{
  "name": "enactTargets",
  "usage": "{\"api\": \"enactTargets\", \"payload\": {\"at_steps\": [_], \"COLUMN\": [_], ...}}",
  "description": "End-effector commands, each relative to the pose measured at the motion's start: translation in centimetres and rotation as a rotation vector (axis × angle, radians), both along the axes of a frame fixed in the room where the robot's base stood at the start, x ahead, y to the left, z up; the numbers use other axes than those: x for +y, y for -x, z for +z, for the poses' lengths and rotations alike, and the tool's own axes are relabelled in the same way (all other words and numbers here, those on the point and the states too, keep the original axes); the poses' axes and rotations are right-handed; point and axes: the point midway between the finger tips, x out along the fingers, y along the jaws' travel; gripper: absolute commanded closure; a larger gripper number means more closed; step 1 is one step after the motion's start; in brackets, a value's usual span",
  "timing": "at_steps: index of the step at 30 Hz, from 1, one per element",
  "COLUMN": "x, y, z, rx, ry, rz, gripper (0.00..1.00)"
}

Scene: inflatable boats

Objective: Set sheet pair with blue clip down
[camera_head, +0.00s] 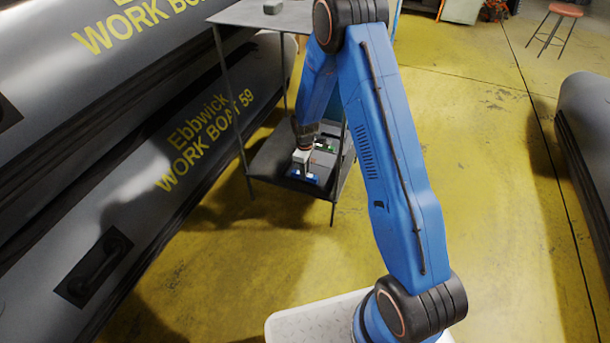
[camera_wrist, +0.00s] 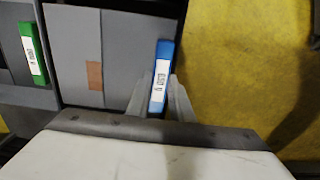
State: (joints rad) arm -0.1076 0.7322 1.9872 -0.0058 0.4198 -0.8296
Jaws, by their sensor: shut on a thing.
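My gripper (camera_wrist: 159,100) is shut on the blue clip (camera_wrist: 161,75), which has a white label, in the wrist view. The clip runs along the right edge of a grey sheet pair (camera_wrist: 125,35) with a small brown patch on it. In the head view my gripper (camera_head: 303,170) is low over the lower shelf (camera_head: 272,158) of a dark metal stand, and the blue clip (camera_head: 303,179) shows near the shelf's front. I cannot tell whether the sheets touch the shelf.
A green clip (camera_wrist: 33,52) on another grey piece lies to the left in the wrist view. The stand's upper shelf (camera_head: 250,14) carries a small grey block (camera_head: 272,8). Grey inflatable boats (camera_head: 150,170) line the left, another boat (camera_head: 588,125) is at right. Yellow floor (camera_head: 490,200) is open.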

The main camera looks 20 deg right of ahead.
Motion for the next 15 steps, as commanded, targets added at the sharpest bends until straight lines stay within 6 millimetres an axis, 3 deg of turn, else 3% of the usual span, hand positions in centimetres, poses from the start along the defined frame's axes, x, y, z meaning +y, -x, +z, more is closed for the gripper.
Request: {"api": "enactTargets", "payload": {"at_steps": [4,15], "x": [0.0,0.0], "y": [0.0,0.0], "z": [-1.8,-2.1], "rx": [0.0,0.0], "ry": [0.0,0.0], "rz": [0.0,0.0], "gripper": [1.0,1.0]}}
